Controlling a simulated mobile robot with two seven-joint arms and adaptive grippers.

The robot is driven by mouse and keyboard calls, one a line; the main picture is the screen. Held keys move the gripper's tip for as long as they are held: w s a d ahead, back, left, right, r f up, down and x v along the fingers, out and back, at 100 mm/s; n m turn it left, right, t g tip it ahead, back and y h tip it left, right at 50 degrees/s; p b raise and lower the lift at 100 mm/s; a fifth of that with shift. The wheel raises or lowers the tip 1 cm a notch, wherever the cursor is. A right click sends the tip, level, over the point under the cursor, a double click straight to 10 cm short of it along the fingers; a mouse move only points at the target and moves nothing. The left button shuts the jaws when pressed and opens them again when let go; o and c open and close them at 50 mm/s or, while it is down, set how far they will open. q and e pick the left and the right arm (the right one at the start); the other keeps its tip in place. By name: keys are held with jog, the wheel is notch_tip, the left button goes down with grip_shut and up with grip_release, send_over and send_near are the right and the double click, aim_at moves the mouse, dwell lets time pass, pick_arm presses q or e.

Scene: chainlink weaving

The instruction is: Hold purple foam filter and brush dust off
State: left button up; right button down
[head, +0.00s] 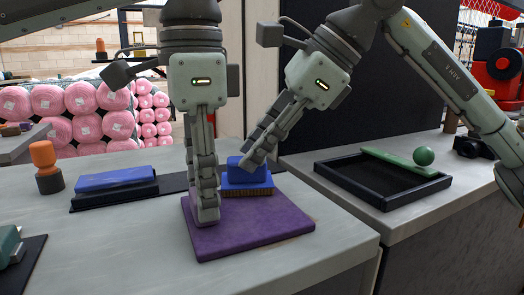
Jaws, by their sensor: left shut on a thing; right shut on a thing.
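The purple foam filter (262,228) is a flat square slab lying on the grey worktop near its front right corner. My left gripper (207,212) points straight down over the filter's left part and is shut on it. The blue brush (236,174) has tan bristles (247,192) and is upright at the filter's back edge, bristles down. My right gripper (252,158) reaches in tilted from the right and is shut on the brush. The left gripper's fingers hide part of the filter, and whether the bristles touch it is hard to tell.
A blue block on a black base (115,181) and an orange-topped bottle (45,167) stand at left on the worktop (110,245). Pink rolls (85,97) are stacked behind.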

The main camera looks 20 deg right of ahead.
jog(key=shift+s+r, duration=0.1)
jog(key=shift+r, duration=3.8)
pick_arm(q)
jog(key=o, duration=1.2)
jog(key=shift+o, duration=0.2)
notch_tip(320, 180, up, 12)
jog(key=shift+s, duration=0.1)
pick_arm(e)
jog(key=shift+s, duration=0.1)
